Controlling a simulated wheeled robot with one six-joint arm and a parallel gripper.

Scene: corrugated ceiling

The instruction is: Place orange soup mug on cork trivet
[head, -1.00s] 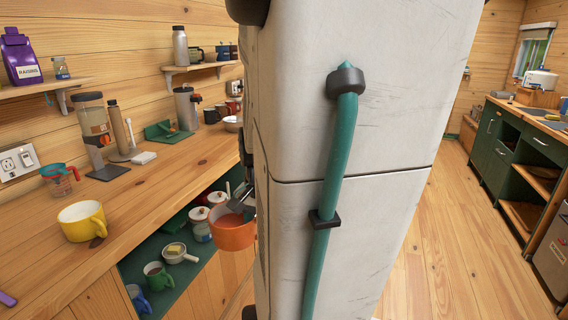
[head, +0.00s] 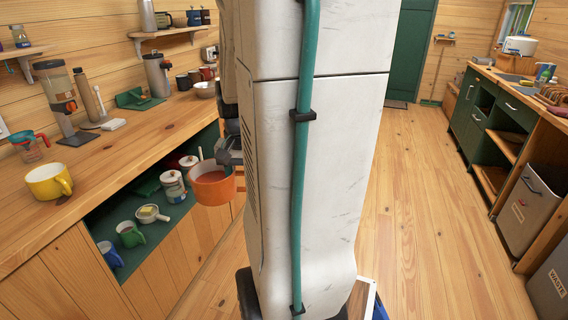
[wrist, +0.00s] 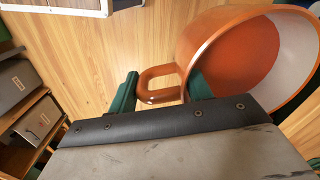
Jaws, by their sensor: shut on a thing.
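The orange soup mug (head: 222,188) hangs upright at the counter's front edge, left of my white body column in the head view. It holds reddish soup. My gripper (head: 232,150) is just above it, partly hidden by the column. In the wrist view, the mug (wrist: 225,55) is at upper right, and the green fingers of my gripper (wrist: 160,92) are shut on its looped handle. I cannot make out a cork trivet in either view.
A yellow mug (head: 48,182) stands on the wooden counter (head: 110,165). A jug, dispenser and bottle stand farther back. The green shelf below (head: 150,245) holds mugs, a small pan and canisters. Open floor (head: 430,230) lies right of my column, before green cabinets (head: 500,125).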

